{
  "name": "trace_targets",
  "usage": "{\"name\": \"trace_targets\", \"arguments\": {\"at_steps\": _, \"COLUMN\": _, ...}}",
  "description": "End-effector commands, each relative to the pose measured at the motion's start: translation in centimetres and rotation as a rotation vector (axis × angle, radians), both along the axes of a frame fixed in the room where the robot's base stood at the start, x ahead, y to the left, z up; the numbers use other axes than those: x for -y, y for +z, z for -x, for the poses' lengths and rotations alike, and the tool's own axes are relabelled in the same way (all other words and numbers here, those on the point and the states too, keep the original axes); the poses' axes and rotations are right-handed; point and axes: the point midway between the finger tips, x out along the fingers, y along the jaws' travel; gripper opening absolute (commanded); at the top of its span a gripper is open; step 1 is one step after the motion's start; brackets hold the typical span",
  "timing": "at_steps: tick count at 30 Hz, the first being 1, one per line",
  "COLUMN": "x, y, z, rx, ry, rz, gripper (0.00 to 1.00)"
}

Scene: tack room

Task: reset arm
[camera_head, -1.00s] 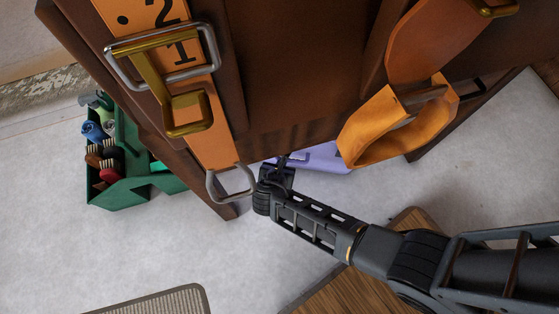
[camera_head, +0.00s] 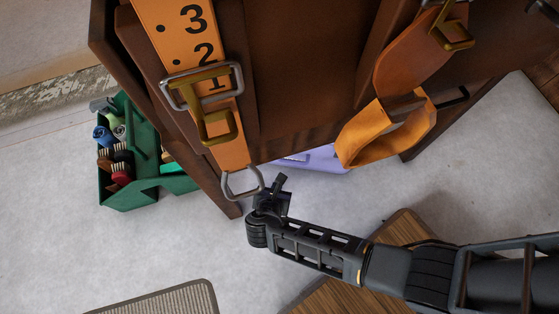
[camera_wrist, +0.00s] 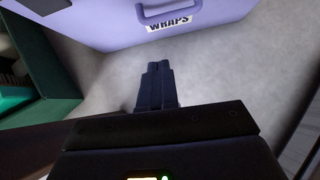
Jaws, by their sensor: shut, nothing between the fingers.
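My gripper (camera_head: 279,184) is in the middle of the head view, just below the lower end of a hanging orange strap and clear of the floor. In the wrist view my gripper (camera_wrist: 158,68) has its fingers together with nothing between them. They point toward a purple box (camera_wrist: 120,22) with a handle and a label reading "WRAPS". In the head view the purple box (camera_head: 318,158) is partly hidden behind the brown wooden stand. My arm reaches in from the lower right.
The brown wooden stand (camera_head: 305,80) fills the top, with an orange numbered strap (camera_head: 232,147), its buckle (camera_head: 243,183), and an orange leather loop (camera_head: 360,140) hanging down. A green tote (camera_head: 128,190) with brushes stands at left. A mat (camera_head: 180,298) lies below. Grey floor is clear at lower left.

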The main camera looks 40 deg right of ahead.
Motion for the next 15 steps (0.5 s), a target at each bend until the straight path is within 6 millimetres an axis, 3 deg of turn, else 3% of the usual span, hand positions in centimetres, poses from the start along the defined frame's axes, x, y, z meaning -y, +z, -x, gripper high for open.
{"name": "trace_targets", "arguments": {"at_steps": 4, "x": -1.1, "y": 1.5, "z": 0.8, "rx": 0.001, "ry": 0.001, "rz": -0.001, "gripper": 0.00}}
{"name": "trace_targets", "arguments": {"at_steps": 15, "x": -1.5, "y": 1.8, "z": 1.2, "rx": 0.001, "ry": -0.001, "rz": 0.000, "gripper": 0.00}}
